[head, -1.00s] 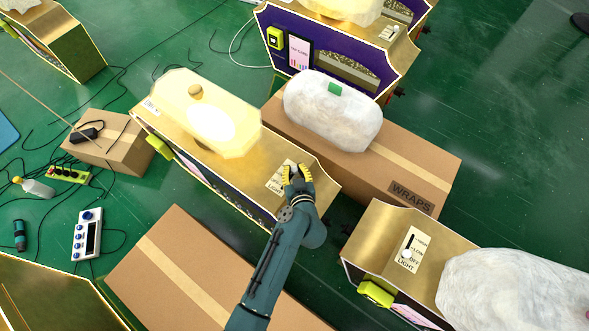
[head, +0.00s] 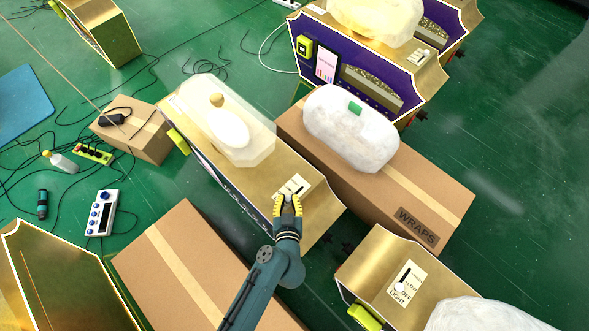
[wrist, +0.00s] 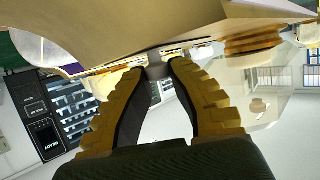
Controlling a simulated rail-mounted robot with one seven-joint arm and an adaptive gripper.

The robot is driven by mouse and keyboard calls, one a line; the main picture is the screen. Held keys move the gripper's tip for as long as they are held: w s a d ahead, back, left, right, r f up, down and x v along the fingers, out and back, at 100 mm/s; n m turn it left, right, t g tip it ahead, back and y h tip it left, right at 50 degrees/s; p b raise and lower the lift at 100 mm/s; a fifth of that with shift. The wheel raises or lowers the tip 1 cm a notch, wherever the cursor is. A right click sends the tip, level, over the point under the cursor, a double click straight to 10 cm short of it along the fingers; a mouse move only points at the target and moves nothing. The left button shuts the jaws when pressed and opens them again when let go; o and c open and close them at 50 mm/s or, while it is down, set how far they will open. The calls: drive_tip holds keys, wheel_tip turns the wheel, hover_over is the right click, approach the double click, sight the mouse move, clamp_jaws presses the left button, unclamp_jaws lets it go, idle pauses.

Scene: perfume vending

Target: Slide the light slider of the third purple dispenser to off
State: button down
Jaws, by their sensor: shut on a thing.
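The middle dispenser (head: 322,205) has a gold top and a clear bottle-shaped lamp (head: 228,125) that looks unlit. Its front panel is mostly hidden, so I cannot confirm its colour. Its pale light slider plate (head: 294,186) is on the top near the right end, partly covered by my gripper. My gripper (head: 288,202) has yellow-padded fingers at the plate's lower-left end. In the wrist view my gripper (wrist: 163,68) is shut on a small grey slider knob (wrist: 156,66) between its tips.
A purple-fronted dispenser (head: 312,65) stands at the back. Another gold-topped dispenser (head: 375,250) with its own slider plate (head: 406,283) is at lower right. Cardboard boxes flank the middle dispenser: a WRAPS box (head: 440,200) behind and a box (head: 150,255) in front.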

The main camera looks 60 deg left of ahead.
drive_tip(key=c, duration=1)
unclamp_jaws()
drive_tip(key=shift+s+a+f, duration=0.1)
drive_tip(key=shift+s+f, duration=0.05)
drive_tip(key=shift+s, duration=0.15)
drive_tip(key=shift+w, duration=0.1)
drive_tip(key=shift+d+r, duration=0.25)
drive_tip(key=shift+d, duration=0.1)
drive_tip(key=v, duration=1.1)
drive_tip(key=shift+d, duration=0.15)
